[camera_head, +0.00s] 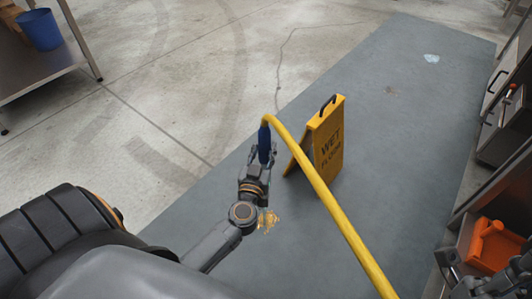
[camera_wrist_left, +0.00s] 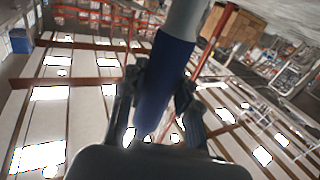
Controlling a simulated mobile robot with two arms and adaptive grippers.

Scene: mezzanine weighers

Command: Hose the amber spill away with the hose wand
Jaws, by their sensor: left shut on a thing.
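My left gripper (camera_head: 260,160) is shut on the blue grip of the hose wand (camera_head: 264,138). The wand stands roughly upright in the fingers, with the yellow hose (camera_head: 330,203) running from its top down to the lower right. In the left wrist view, the wand's blue grip (camera_wrist_left: 165,82) sits between the two fingers (camera_wrist_left: 155,98), with a grey part beyond it. The amber spill (camera_head: 268,221) lies on the grey-blue floor strip, just below and right of the gripper; my arm may hide part of it. Dark grey parts at the lower right edge seem to be my right gripper (camera_head: 458,272).
A yellow wet floor sign (camera_head: 326,142) stands just right of the left gripper, behind the hose. A metal table (camera_head: 45,68) with a blue bin (camera_head: 40,30) is at top left. Cabinets (camera_head: 506,110) and an orange item (camera_head: 492,246) line the right. The floor strip beyond the sign is open.

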